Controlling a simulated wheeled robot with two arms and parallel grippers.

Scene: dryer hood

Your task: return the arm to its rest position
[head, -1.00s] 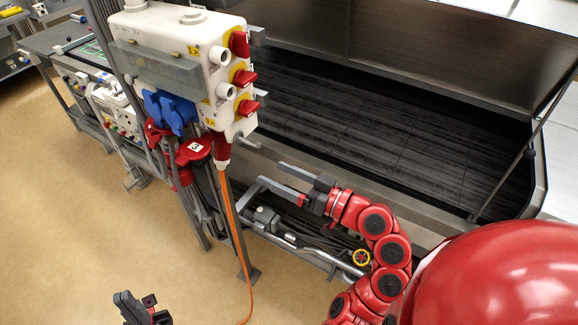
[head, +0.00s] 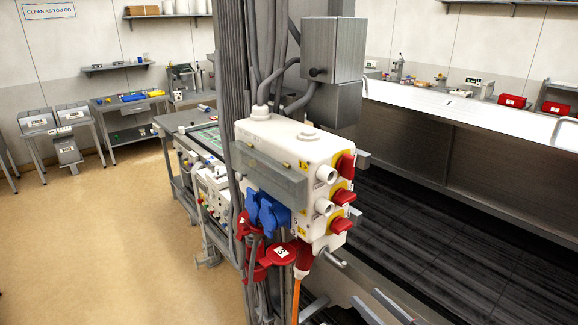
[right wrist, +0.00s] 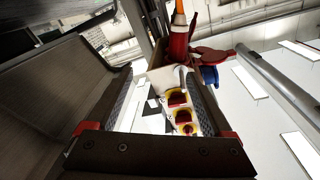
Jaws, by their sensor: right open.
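My right gripper (head: 382,308) shows only as grey fingers at the bottom edge of the head view, below and to the right of the power box. In the right wrist view the fingers of my right gripper (right wrist: 158,75) stand apart with nothing held between them. The white power box (head: 290,165) with red switches hangs on a post in the head view. The power box (right wrist: 155,95) also shows beyond the open fingers in the right wrist view. Most of my right arm is outside the head view. My left gripper is not in view.
Red plugs (head: 282,253) and an orange cable (head: 296,300) hang below the box. A grey cabinet (head: 333,50) sits above the box. The tan floor (head: 100,240) at left is open.

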